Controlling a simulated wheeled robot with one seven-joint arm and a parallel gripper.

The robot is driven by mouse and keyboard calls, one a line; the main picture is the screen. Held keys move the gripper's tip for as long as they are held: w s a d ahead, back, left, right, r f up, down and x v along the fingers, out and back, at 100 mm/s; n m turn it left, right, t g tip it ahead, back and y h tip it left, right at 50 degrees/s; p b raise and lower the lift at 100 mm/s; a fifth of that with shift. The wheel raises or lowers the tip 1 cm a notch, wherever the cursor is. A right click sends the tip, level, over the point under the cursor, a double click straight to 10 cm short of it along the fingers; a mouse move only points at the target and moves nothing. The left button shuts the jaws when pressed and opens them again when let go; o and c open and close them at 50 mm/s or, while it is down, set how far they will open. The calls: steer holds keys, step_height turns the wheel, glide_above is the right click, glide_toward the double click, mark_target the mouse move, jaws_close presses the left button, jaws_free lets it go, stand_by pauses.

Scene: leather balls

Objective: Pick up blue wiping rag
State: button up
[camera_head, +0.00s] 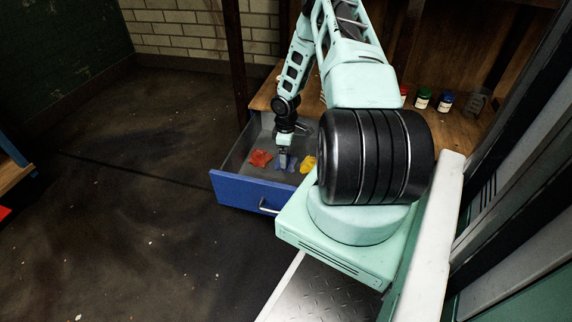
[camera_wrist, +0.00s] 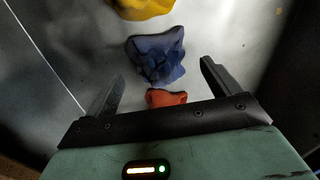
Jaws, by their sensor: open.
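The blue wiping rag (camera_wrist: 158,57) lies crumpled on the grey drawer floor, in the upper middle of the wrist view. In the head view the blue rag (camera_head: 290,163) shows between a red and a yellow rag, partly hidden by my gripper. My gripper (camera_wrist: 163,85) is open, its two fingers apart on either side of the lower part of the picture. The blue rag lies between and beyond the fingertips and is not held. In the head view my gripper (camera_head: 283,162) reaches down into the drawer above or beside the blue rag; the exact height is unclear.
The open drawer (camera_head: 238,190) has a blue front and a metal handle. A red rag (camera_head: 260,158) lies left of the blue one, and a yellow rag (camera_head: 307,164) right of it. Jars (camera_head: 422,98) stand on the wooden bench. Drawer walls surround my gripper.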

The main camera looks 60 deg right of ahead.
step_height(320, 180, down, 4)
steer(key=b, duration=0.2)
steer(key=shift+d+b, duration=0.1)
steer(key=shift+b, duration=0.25)
steer(key=shift+r, duration=0.1)
steer(key=c, duration=1.1)
steer(key=shift+o, duration=0.2)
step_height(320, 180, up, 10)
steer(key=p, duration=0.7)
